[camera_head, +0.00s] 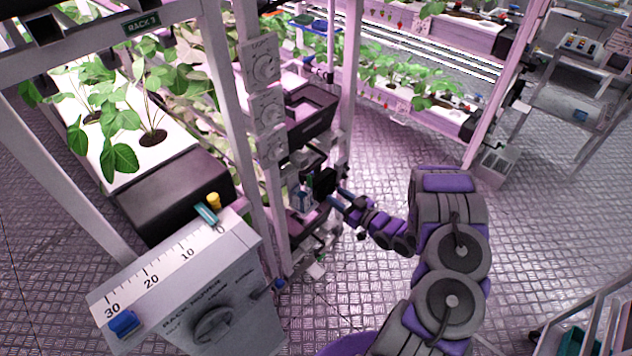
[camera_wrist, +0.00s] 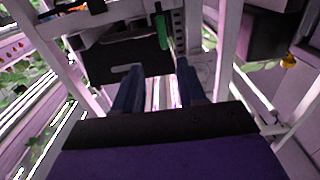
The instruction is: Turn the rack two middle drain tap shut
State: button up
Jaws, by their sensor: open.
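My gripper (camera_wrist: 158,76) is open in the wrist view, its two blue fingers apart with nothing between them. In the head view my gripper (camera_head: 339,197) reaches left to the end of the rack (camera_head: 228,100), beside its lower trays. A green upright piece (camera_wrist: 161,30) shows just beyond and between the fingertips in the wrist view, next to a slotted post. I cannot tell whether it is the middle drain tap's handle or how it is turned. A black tray (camera_wrist: 125,60) lies behind the left finger. The tap is not clearly visible in the head view.
Dials (camera_head: 263,68) line the rack post. A grey control box (camera_head: 190,285) with a knob and scale stands at front left. A yellow piece (camera_wrist: 288,61) shows at right in the wrist view.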

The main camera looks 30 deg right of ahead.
aim_at(311, 179)
jog(key=shift+s+a+b+x, duration=0.1)
jog(key=shift+a+b+x, duration=0.15)
jog(key=shift+x, duration=1.6)
jog(key=shift+s+a+b+x, duration=0.1)
jog(key=shift+b+x, duration=0.2)
jog(key=shift+x, duration=1.55)
jog(key=shift+a+b+x, duration=0.2)
jog(key=shift+b+x, duration=0.05)
jog(key=shift+x, duration=1.6)
jog(key=shift+d, duration=0.5)
jog(key=c, duration=0.6)
jog(key=shift+c, duration=0.6)
jog(key=shift+a, duration=0.2)
grip_shut()
